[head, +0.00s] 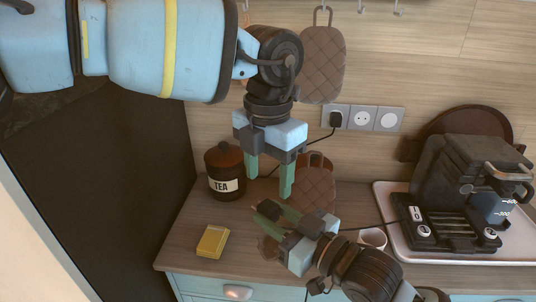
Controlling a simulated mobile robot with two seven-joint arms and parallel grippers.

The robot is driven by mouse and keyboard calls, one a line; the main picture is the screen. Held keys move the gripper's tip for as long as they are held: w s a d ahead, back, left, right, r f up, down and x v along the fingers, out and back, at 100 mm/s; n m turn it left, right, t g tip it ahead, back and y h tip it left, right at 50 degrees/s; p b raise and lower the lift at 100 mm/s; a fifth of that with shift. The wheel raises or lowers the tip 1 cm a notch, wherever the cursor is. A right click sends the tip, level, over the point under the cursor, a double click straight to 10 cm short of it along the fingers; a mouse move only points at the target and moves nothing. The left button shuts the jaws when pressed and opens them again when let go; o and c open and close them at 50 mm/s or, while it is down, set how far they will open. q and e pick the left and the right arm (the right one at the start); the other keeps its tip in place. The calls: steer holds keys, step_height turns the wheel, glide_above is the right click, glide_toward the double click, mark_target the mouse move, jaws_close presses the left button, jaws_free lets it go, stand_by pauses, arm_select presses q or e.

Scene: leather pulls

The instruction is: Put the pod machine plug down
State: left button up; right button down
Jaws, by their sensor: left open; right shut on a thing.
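The pod machine (470,180) is dark and stands at the right on a pale tray (385,200). Its dark cord runs left along the counter toward my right gripper (268,214). That gripper is shut on a small dark plug (267,208), low over the counter's left middle. The plug's underside is hidden, so I cannot tell whether it touches the counter. My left gripper (269,187) points down just above it, with green fingers apart and nothing between them.
A TEA canister (225,172) stands to the left and a yellow box-like block (213,241) lies at the front left. A white cup (373,238) is right of my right gripper. Another black plug (336,119) sits in the wall sockets (375,118).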

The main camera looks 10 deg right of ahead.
mark_target(268, 204)
arm_select(q)
step_height(268, 204, down, 8)
steer(key=shift+r, duration=0.1)
stand_by(0.4)
steer(key=c, duration=1)
steer(key=shift+c, duration=0.4)
arm_select(e)
steer(key=c, duration=1)
jaws_free()
steer(key=shift+o, duration=0.2)
steer(key=v, duration=0.7)
steer(key=shift+s+d, duration=0.2)
